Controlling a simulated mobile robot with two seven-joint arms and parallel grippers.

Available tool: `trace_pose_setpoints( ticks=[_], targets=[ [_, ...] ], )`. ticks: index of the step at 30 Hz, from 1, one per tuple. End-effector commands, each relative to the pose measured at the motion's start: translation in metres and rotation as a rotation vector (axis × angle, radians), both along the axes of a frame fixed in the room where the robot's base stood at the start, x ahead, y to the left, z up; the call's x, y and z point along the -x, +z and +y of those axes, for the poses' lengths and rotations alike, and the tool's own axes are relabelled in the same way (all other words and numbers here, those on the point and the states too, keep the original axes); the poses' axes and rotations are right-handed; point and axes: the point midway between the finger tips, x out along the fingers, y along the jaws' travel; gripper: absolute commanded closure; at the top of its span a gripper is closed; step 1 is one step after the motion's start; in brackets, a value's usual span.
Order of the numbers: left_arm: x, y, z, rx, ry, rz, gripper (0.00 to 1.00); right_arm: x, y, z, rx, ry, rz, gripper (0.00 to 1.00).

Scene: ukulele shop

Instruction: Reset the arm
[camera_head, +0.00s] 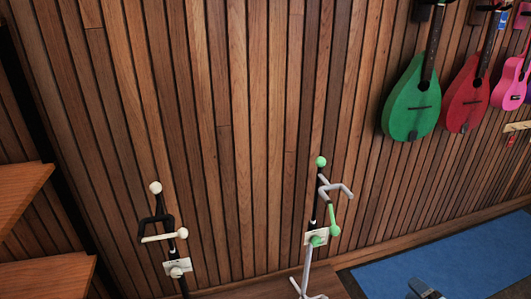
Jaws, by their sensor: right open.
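My right gripper (424,289) shows only as a small dark grey piece at the bottom edge, right of centre, in front of the blue mat. It is open, and I see nothing held in it. Most of it and the rest of the right arm are cut off by the frame. My left gripper is not in view.
A black stand with cream knobs (180,252) and a pale stand with green knobs (309,262) stand before the slatted wood wall (240,120). Green (411,105), red (465,100) and pink (511,87) instruments hang at right. A blue mat (460,258) lies below; wooden shelves (22,190) are at left.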

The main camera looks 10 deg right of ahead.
Motion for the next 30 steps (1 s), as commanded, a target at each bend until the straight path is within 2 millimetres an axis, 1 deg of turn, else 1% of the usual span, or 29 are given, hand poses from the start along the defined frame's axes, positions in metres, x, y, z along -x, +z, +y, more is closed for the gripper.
trace_pose_setpoints(
  ticks=[1,4,5,6,11,12,14,15,18,21,24,29,30],
  targets=[
    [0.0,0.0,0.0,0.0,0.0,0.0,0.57,-0.002,0.008,-0.014,0.038,0.009,0.0,0.35],
    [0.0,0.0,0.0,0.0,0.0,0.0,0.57,-0.006,0.023,-0.038,0.103,0.025,0.0,0.35],
    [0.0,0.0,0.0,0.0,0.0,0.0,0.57,-0.002,0.022,-0.029,0.132,0.048,0.004,0.35],
    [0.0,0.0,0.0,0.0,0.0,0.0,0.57,0.005,0.02,-0.009,0.196,0.093,0.007,0.35],
    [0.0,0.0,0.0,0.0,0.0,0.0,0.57,0.032,0.024,0.052,0.485,0.265,-0.011,0.35],
    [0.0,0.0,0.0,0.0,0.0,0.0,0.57,0.041,0.025,0.067,0.566,0.311,-0.023,0.35],
    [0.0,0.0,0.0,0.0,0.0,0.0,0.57,0.054,0.029,0.09,0.692,0.382,-0.051,0.35],
    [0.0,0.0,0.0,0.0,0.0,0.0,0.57,0.064,0.032,0.106,0.779,0.431,-0.072,0.35],
    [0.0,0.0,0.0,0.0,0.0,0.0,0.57,0.09,0.043,0.141,1.009,0.546,-0.147,0.35],
    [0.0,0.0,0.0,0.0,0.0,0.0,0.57,0.115,0.058,0.171,1.233,0.643,-0.237,0.35],
    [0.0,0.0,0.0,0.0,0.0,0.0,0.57,0.137,0.075,0.195,1.439,0.717,-0.331,0.35],
    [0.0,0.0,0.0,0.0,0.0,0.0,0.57,0.167,0.106,0.222,1.747,0.794,-0.482,0.35],
    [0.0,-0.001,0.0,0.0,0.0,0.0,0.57,0.168,0.107,0.227,1.766,0.786,-0.489,0.35]
  ],
)
